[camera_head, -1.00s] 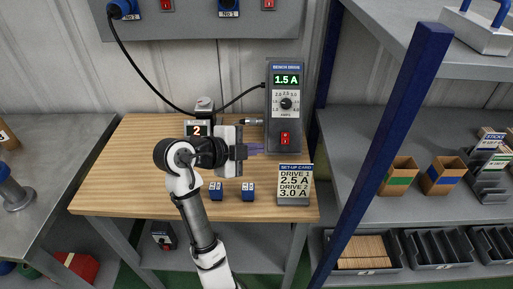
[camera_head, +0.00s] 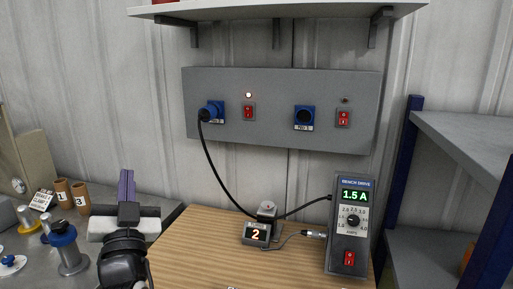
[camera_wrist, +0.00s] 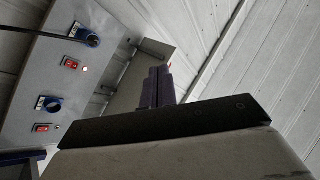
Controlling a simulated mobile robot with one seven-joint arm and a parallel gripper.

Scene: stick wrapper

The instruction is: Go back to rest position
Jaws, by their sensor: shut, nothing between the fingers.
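My gripper (camera_head: 127,187) stands at the lower left of the head view, raised with its purple fingers pointing up. The fingers are shut against each other and hold nothing. In the wrist view the shut fingers (camera_wrist: 157,87) point toward the wall and the shelf underside. The gripper is left of the wooden bench (camera_head: 205,235) in the picture and apart from the things on it.
The bench drive (camera_head: 349,225) reads 1.5 A. A small unit (camera_head: 258,234) showing 2 is cabled to it and to the left socket of the wall panel (camera_head: 280,85). A blue post (camera_head: 403,165) and shelving stand right; bottles and cylinders (camera_head: 66,248) stand left.

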